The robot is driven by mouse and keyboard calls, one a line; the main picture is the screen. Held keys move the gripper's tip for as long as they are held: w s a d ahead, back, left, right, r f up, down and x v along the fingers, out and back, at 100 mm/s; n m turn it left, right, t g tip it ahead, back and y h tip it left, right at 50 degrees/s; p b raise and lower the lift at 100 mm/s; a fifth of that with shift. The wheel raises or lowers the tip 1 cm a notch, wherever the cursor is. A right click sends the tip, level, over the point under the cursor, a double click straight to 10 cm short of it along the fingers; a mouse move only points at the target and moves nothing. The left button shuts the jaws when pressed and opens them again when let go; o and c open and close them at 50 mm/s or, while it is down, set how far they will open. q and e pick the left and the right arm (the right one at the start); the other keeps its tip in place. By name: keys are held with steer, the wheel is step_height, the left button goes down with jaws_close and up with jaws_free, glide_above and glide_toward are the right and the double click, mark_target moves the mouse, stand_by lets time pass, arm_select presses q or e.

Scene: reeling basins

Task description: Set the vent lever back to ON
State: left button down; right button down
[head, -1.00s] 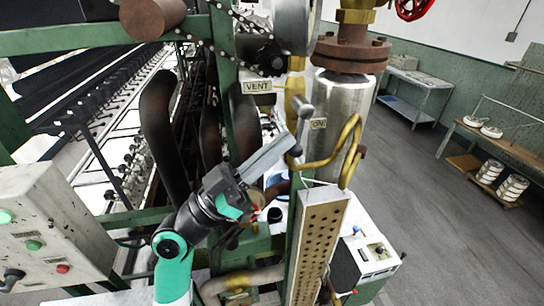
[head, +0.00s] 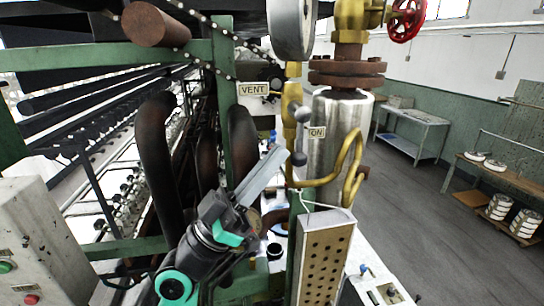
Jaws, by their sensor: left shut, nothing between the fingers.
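The VENT label (head: 253,89) is on the green frame post, and the ON label (head: 316,132) is on the silver cylinder to its right. The vent lever appears as a grey rod with a rounded knob (head: 303,114) beside the upright brass pipe, just left of the ON label. A second grey ball (head: 298,158) sits lower on that pipe. My left gripper (head: 281,152) is shut and empty, angled up to the right. Its tip is just left of the lower ball; I cannot tell if they touch. My right gripper is not in view.
A curved brass pipe (head: 352,160) and a perforated box (head: 326,262) stand to the right of the gripper. Dark curved pipes (head: 157,150) and a green post are on the left. A red handwheel (head: 407,18) is above. The floor (head: 420,200) at right is open.

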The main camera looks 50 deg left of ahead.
arm_select(q)
steer(key=s+r+b+v, duration=0.1)
steer(key=b+v, duration=0.4)
steer(key=v, duration=0.6)
steer(key=shift+s+a+b, duration=0.3)
steer(key=shift+a, duration=0.05)
steer(key=shift+d+f, duration=0.1)
